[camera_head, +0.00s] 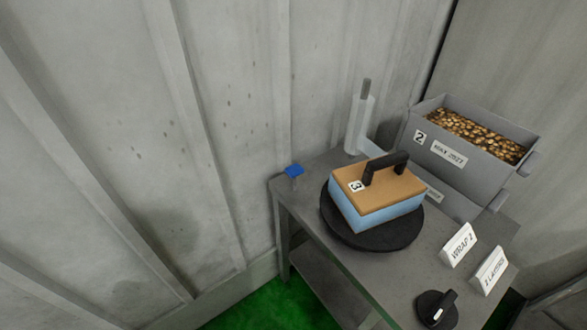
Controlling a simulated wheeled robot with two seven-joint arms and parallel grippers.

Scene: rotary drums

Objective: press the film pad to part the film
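A small blue pad (293,170) sits at the far left corner of the grey table (300,205); I take it to be the film pad. A white film roll (361,125) stands upright on a post at the table's back edge. A pale, see-through strip of film (382,142) shows between the roll and the box. The box (372,208), brown on top with a black handle and a "3" label, is light blue around its sides. It rests on a round black turntable (348,235). Neither of my grippers is in view.
A grey bin (460,173) of brown pieces, labelled "2", stands behind right. Two white signs, one reading "WRAP 1" (459,245) and another (489,271), stand at the right. A black rotary knob (436,309) is at the front. Grey walls rise behind and left.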

